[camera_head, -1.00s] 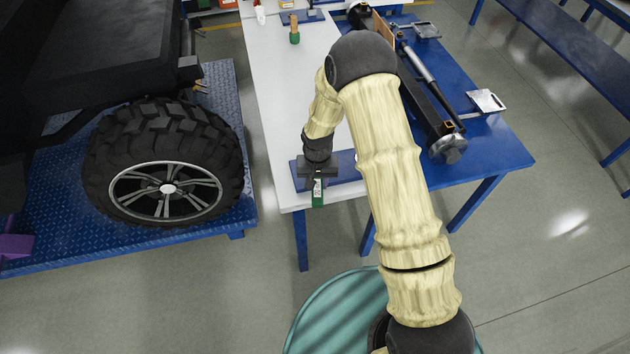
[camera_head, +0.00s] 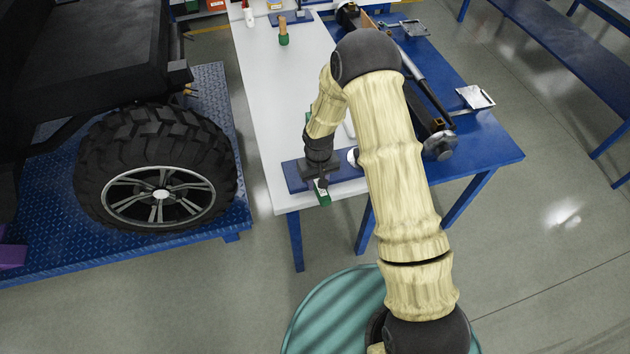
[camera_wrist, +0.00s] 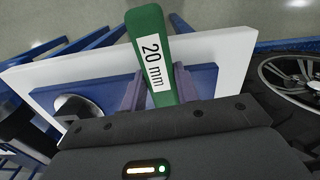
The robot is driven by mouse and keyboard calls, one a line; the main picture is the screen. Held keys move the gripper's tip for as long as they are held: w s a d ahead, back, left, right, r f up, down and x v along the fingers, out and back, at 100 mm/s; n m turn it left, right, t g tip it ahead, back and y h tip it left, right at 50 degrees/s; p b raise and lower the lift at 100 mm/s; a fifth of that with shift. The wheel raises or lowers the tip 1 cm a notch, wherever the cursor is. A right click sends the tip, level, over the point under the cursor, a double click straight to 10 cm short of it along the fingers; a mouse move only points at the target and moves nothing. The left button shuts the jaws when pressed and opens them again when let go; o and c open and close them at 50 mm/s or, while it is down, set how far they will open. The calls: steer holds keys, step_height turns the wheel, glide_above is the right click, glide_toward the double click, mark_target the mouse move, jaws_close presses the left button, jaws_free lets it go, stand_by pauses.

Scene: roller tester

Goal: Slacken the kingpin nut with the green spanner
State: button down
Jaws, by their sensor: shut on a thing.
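My gripper (camera_head: 319,181) is over the near end of the white table, above a blue plate. It is shut on the green spanner (camera_head: 323,197), whose end sticks out past the table's front edge. In the wrist view the spanner (camera_wrist: 148,48) stands between the two fingers (camera_wrist: 156,92), its label reading "20 mm". A round silver part (camera_head: 352,157) sits by the blue plate (camera_head: 346,171), partly behind my arm; a silver round part also shows in the wrist view (camera_wrist: 78,106). I cannot make out the kingpin nut; the spanner's far end is hidden.
A large black tyre (camera_head: 158,170) on a blue platform (camera_head: 232,215) stands to the left. The white table (camera_head: 268,110) is mostly bare, with a wooden-handled tool (camera_head: 283,32) at the back. A blue table (camera_head: 490,150) with a strut and metal parts adjoins on the right.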

steer(key=shift+d, duration=0.15)
steer(key=shift+w+d+n, duration=0.2)
steer(key=shift+d+n, duration=0.15)
steer(key=shift+n, duration=0.35)
steer(key=shift+w+d+n, duration=0.2)
steer(key=shift+d+n, duration=0.1)
steer(key=shift+n, duration=0.4)
steer(key=shift+w+d+n+p, duration=0.45)
steer(key=shift+d+n+p, duration=0.1)
steer(key=shift+n, duration=0.45)
steer(key=shift+s+a+m, duration=0.15)
steer(key=shift+m, duration=0.15)
steer(key=shift+s+d, duration=0.45)
steer(key=shift+s, duration=0.2)
steer(key=shift+s+d+b, duration=0.3)
steer(key=shift+s+d, duration=0.85)
steer(key=shift+s, duration=0.05)
